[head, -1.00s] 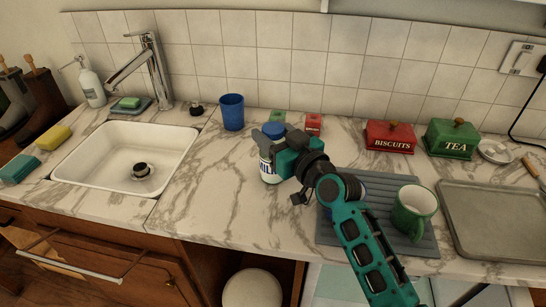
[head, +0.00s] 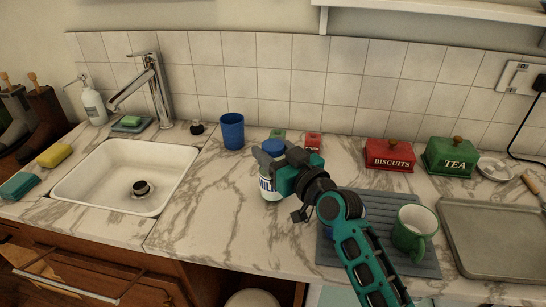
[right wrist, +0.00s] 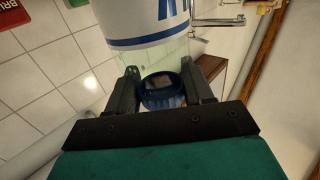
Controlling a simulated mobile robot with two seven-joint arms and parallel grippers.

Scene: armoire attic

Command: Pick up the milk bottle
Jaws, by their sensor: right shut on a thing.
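The milk bottle (head: 270,188) is white with blue lettering and a blue cap (head: 273,147). It looks upright over the marble counter, left of the grey ribbed mat. My right gripper (head: 274,158) reaches it from the right and is shut on its upper part. In the right wrist view, the two fingers (right wrist: 168,88) are on either side of the blue cap (right wrist: 160,95), and the labelled body (right wrist: 145,22) shows above them. I cannot tell whether the base touches the counter. My left gripper is not in view.
A blue cup (head: 232,131) stands behind the bottle to the left, and the sink (head: 90,200) is further left. A green mug (head: 410,240) stands on the ribbed mat (head: 385,205). Red (head: 390,155) and green (head: 450,158) tins stand at the back right, behind a tray (head: 495,230).

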